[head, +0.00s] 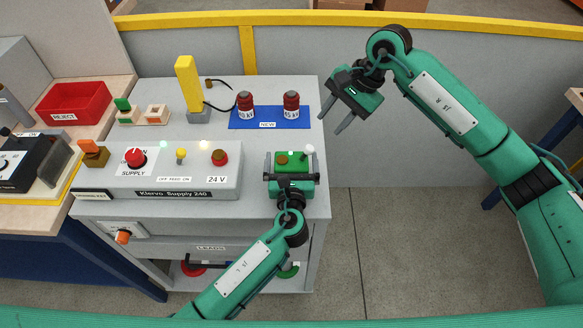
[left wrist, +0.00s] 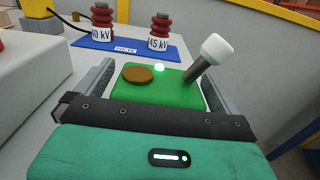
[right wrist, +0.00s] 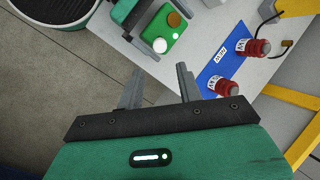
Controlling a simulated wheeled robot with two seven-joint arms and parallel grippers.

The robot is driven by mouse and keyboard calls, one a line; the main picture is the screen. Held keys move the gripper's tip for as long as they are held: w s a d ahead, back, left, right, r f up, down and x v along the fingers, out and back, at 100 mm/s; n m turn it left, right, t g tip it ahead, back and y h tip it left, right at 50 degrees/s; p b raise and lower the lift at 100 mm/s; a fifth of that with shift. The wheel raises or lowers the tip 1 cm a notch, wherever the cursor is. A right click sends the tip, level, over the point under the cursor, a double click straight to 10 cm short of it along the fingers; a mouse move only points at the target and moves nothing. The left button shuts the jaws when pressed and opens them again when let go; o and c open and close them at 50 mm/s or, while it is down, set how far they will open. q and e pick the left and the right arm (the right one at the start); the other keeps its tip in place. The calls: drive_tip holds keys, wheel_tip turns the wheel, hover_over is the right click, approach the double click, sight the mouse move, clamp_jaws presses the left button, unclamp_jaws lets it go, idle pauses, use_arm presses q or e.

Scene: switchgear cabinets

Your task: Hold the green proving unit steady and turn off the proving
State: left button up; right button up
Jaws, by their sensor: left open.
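The green proving unit (head: 296,161) stands near the right end of the cabinet top. It has a brown disc, a small bright lamp, and a dark lever with a white knob (left wrist: 216,47), tilted right in the left wrist view. My left gripper (head: 291,168) is open, one finger on each side of the unit (left wrist: 140,92); whether the fingers touch it I cannot tell. My right gripper (head: 333,118) is open and empty, in the air right of the cabinet. In the right wrist view the unit (right wrist: 178,38) lies beyond its fingers.
Two red insulators (head: 245,105) (head: 291,104) stand on a blue mat (head: 268,122) behind the unit. The Klervo supply box (head: 225,180) is to its left, with a yellow tester (head: 188,85) behind it. A yellow rail (head: 420,22) tops the back wall. Open floor lies at right.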

use_arm(q)
drive_tip(key=c, duration=0.9)
drive_tip(key=shift+c, duration=0.9)
use_arm(e)
drive_tip(key=shift+c, duration=0.8)
drive_tip(key=shift+d+f, duration=0.1)
drive_tip(key=shift+f, duration=0.05)
drive_tip(key=c, duration=0.4)
drive_tip(key=d+f+m+y, duration=0.1)
drive_tip(key=d+f+m+g+y, duration=0.1)
drive_tip(key=d+f, duration=0.1)
drive_tip(key=d+f+m+g+y, duration=0.1)
drive_tip(key=d, duration=0.1)
drive_tip(key=shift+w+f+m+y, duration=0.3)
drive_tip(key=shift+f, duration=0.05)
clamp_jaws()
drive_tip(key=w+d+f+m+y, duration=0.1)
drive_tip(key=d+f+m+y, duration=0.2)
drive_tip(key=d, duration=0.4)
drive_tip(key=shift+w+f+m+y, duration=0.15)
drive_tip(key=shift+w+m+y, duration=0.2)
drive_tip(key=shift+m+y, duration=0.55)
drive_tip(key=shift+d, duration=0.1)
